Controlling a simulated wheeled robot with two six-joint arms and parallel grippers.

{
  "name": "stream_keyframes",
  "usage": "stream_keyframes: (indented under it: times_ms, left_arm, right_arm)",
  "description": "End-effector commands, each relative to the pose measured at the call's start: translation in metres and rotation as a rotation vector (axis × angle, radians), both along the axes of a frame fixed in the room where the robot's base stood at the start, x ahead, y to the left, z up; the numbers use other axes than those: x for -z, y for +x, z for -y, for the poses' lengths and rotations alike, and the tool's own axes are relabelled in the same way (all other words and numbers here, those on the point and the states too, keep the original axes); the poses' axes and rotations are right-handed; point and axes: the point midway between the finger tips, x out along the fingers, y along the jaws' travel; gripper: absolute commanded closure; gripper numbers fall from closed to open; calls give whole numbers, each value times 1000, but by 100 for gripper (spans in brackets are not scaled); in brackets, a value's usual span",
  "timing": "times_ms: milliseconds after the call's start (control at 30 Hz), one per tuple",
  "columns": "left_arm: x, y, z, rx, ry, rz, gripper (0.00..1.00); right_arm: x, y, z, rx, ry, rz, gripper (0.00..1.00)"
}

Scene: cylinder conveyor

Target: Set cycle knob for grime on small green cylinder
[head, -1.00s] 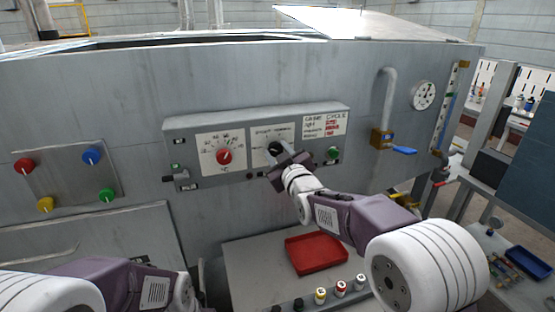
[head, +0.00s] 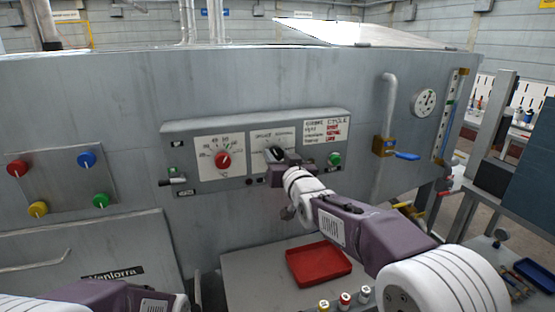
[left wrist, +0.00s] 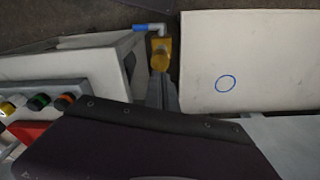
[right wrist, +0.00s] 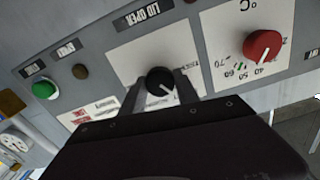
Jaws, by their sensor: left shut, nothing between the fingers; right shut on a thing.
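The black cycle knob (head: 275,153) is on the grey control panel, in a white dial plate. My right gripper (head: 276,158) is shut on it. In the right wrist view the two fingers (right wrist: 160,88) flank the knob (right wrist: 159,80), and its white mark points to lower right, which is upper left in the head view. A grime cycle card (head: 326,131) is right of the dial; its rows are too small to read surely. My left gripper (left wrist: 168,85) is shut and empty, away from the panel. I cannot surely pick out the small green cylinder.
A red temperature knob (head: 222,160) is left of the dial, a green button (head: 334,159) to the right. A red tray (head: 319,264) lies on the grey shelf below, with several small coloured-top cylinders (head: 345,299) in front. A blue-handled valve (head: 403,155) is at right.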

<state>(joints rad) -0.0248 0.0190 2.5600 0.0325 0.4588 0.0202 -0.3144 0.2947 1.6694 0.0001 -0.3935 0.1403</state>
Motion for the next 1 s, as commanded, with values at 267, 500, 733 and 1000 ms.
stream_keyframes:
  times_ms: [267, 500, 733, 1000]
  left_arm:
    - [1, 0, 0, 0, 0, 0, 100]
    - [1, 0, 0, 0, 0, 0, 100]
    - [1, 0, 0, 0, 0, 0, 100]
    - [8, 0, 0, 0, 0, 0, 100]
  right_arm:
    - [1, 0, 0, 1, 9, -6, 100]
    - [1, 0, 0, 1, 9, -5, 52]
    - [0, 0, 0, 0, 8, -4, 41]
    - [2, -17, 6, 0, 9, -2, 41]
